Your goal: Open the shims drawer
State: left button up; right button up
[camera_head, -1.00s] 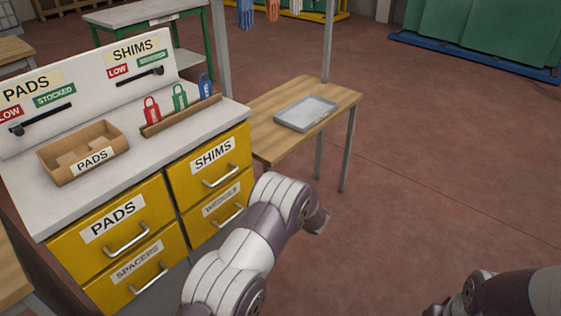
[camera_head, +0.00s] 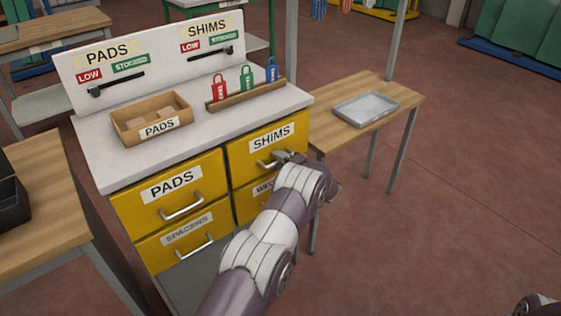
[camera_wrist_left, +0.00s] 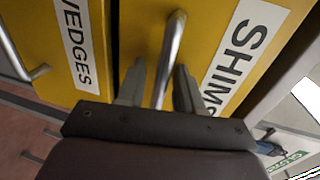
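The yellow shims drawer (camera_head: 244,155) is closed, at the upper right of the cabinet. Its metal bar handle (camera_head: 264,164) is partly hidden by my left gripper (camera_head: 287,157), which is at the drawer's front. In the left wrist view, the shims drawer (camera_wrist_left: 210,45) fills the upper right. Its handle (camera_wrist_left: 172,45) runs between the two fingers of my left gripper (camera_wrist_left: 160,88). The fingers stand apart with gaps beside the bar, so the gripper is open around the handle. Only a bit of my right arm shows at the bottom right; its gripper is out of view.
The closed pads drawer (camera_head: 150,203) is left of the shims drawer, and the wedges drawer (camera_head: 245,205) is below it. A pads bin (camera_head: 122,130) and several coloured tags stand on the cabinet top. A wooden table (camera_head: 335,135) with a grey tray (camera_head: 366,108) stands close right.

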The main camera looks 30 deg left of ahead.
pick_arm(q)
grip_shut()
jog(key=f+p+v, duration=0.2)
jog(key=v, duration=0.9)
jog(key=f+p+v, duration=0.2)
jog(key=v, duration=0.9)
jog(key=shift+s+d, duration=0.25)
jog(key=shift+d, duration=0.1)
grip_release()
jog(key=b+v, duration=0.1)
jog(key=v, duration=1.1)
jog(key=shift+d+b, duration=0.35)
